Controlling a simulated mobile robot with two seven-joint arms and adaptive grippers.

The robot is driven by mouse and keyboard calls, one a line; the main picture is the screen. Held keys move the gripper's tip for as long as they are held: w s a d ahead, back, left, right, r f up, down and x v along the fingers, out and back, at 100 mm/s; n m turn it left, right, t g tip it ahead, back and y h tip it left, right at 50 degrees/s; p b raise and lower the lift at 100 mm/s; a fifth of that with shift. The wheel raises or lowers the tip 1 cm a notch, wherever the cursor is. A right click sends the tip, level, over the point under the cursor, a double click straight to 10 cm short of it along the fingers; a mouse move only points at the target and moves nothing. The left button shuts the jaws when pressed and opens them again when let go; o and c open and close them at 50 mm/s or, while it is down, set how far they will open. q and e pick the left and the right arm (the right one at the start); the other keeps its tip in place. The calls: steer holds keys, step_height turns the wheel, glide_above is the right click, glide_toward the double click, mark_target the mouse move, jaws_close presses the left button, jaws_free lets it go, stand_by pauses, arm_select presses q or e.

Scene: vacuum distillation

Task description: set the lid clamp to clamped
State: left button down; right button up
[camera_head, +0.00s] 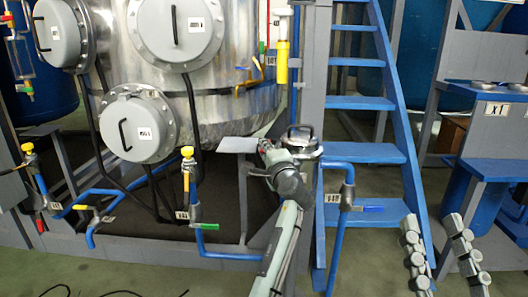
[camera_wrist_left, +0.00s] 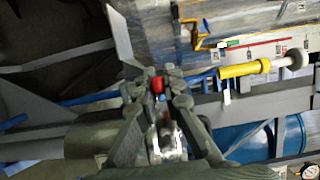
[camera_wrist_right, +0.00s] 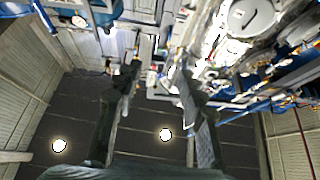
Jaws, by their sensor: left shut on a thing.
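A small silver lidded vessel (camera_head: 302,139) with a dark handle on top stands by the blue stair's left side in the head view. My left gripper (camera_head: 267,150) is at its left side, close to it. In the left wrist view the fingers (camera_wrist_left: 164,84) are shut on a small red-tipped part (camera_wrist_left: 158,85), which looks like the lid clamp's lever. The rest of the clamp is hidden by the fingers, so its setting cannot be told. My right gripper (camera_head: 430,219) is open and empty at the lower right; its fingers (camera_wrist_right: 159,66) point up, apart, in the right wrist view.
A large steel tank (camera_head: 235,100) with round grey hatches stands behind. A flat grey plate (camera_head: 238,145) is left of my left gripper. Blue stairs (camera_head: 365,153) rise on the right. Blue pipes with yellow-topped valves (camera_head: 187,153) run low on the left.

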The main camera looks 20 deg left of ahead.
arm_select(q)
steer(key=shift+d+f, duration=0.15)
steer(key=shift+d, duration=0.25)
arm_select(e)
steer(key=shift+s+d+r+t, duration=0.15)
steer(key=shift+s+r+t, duration=0.25)
steer(key=shift+r+t, duration=0.15)
arm_select(q)
steer(key=shift+d+b, duration=0.1)
steer(key=shift+b, duration=0.2)
arm_select(e)
steer(key=shift+s+d+r+y, duration=0.1)
steer(key=shift+s+r+y, duration=0.05)
steer(key=shift+r+y, duration=0.15)
arm_select(q)
steer(key=shift+d+f, duration=0.1)
steer(key=shift+f, duration=0.05)
arm_select(e)
steer(key=shift+s+r+t, duration=0.15)
steer(key=shift+s+t, duration=0.05)
steer(key=shift+t, duration=0.15)
arm_select(q)
steer(key=c, duration=1.7)
jaws_free()
steer(key=shift+o, duration=0.3)
arm_select(e)
steer(key=shift+d, duration=0.15)
arm_select(q)
steer(key=shift+r, duration=0.2)
